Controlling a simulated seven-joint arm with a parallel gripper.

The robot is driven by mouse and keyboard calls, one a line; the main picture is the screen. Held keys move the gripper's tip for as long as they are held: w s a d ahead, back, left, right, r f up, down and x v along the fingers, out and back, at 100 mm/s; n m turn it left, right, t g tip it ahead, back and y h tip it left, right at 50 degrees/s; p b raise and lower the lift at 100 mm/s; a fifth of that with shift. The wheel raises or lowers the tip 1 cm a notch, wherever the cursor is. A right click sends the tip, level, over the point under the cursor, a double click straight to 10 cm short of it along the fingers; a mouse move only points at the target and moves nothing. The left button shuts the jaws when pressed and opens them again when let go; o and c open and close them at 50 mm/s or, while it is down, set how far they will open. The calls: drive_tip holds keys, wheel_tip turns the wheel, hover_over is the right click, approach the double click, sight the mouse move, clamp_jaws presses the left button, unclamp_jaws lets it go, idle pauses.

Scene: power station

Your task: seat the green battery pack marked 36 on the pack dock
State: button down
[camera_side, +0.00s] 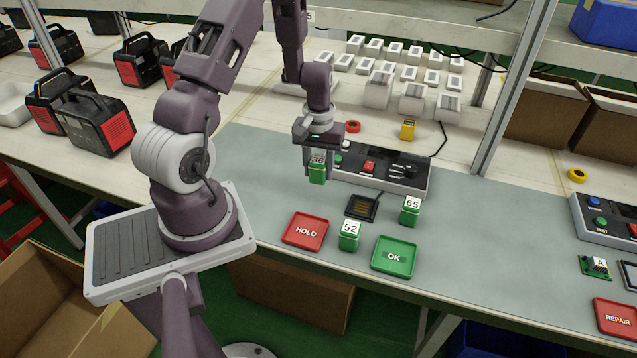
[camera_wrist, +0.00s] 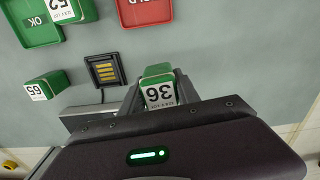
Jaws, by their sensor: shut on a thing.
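The green battery pack marked 36 (camera_side: 317,173) has a white label on top and is held upright between the jaws of my gripper (camera_side: 317,165). In the wrist view the pack (camera_wrist: 158,88) sits between the two fingers of my gripper (camera_wrist: 158,90). The pack dock (camera_side: 361,207) is a small black square with gold contacts, flat on the grey mat, to the right of and nearer the front than the held pack. It also shows in the wrist view (camera_wrist: 104,72), bare, left of the held pack.
Green pack 65 (camera_side: 410,211) stands right of the dock and pack 52 (camera_side: 349,236) in front of it. The red HOLD tray (camera_side: 305,231) and green OK tray (camera_side: 394,257) lie near the front edge. A control box (camera_side: 380,168) stands behind the dock.

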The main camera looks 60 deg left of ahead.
sight(321, 159)
drive_tip(key=r, duration=0.3)
drive_tip(key=shift+w+d, duration=0.2)
drive_tip(key=shift+w, duration=0.05)
drive_tip(key=w+d+f+m, duration=0.1)
drive_tip(key=w+d, duration=0.7)
drive_tip(key=shift+s+f, duration=0.1)
drive_tip(key=shift+f, duration=3.15)
drive_tip(key=shift+f, duration=0.55)
drive_tip(key=c, duration=0.8)
unclamp_jaws()
